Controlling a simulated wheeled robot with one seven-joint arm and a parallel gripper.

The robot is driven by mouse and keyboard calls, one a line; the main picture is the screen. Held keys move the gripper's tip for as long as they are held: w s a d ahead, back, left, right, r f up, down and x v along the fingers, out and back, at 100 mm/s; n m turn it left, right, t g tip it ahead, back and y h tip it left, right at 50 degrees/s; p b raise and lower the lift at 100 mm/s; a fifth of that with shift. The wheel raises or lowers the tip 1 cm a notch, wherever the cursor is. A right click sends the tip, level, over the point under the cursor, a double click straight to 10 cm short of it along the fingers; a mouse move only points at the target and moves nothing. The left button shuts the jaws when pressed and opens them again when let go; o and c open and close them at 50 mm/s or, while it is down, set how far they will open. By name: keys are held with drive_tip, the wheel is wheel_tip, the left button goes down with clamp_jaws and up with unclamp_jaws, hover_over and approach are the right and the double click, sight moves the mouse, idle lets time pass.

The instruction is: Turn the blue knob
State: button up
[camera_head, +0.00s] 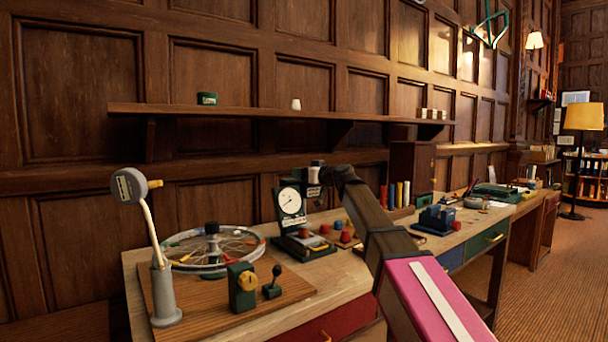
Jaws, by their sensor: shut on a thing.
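The white-faced dial gauge (290,202) stands upright on a green base close to the left of my gripper.
A spoked wheel (185,256) and a grey post lamp (165,290) stand on the left. A green block with a yellow knob (247,282) stands at the front. A wall shelf (220,111) runs above.

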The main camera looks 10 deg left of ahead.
drive_tip(key=shift+m+t+h, duration=1.4)
drive_tip(key=shift+m+t, duration=0.2)
drive_tip(key=shift+t, duration=0.5)
drive_tip(key=shift+m+t+h, duration=0.5)
drive_tip(key=shift+h, duration=0.1)
drive_tip(key=o, duration=0.9)
drive_tip(key=shift+o, duration=0.2)
drive_tip(key=shift+d, duration=0.1)
drive_tip(key=v, duration=1)
drive_tip(key=shift+s+d, duration=0.2)
drive_tip(key=shift+s, duration=0.05)
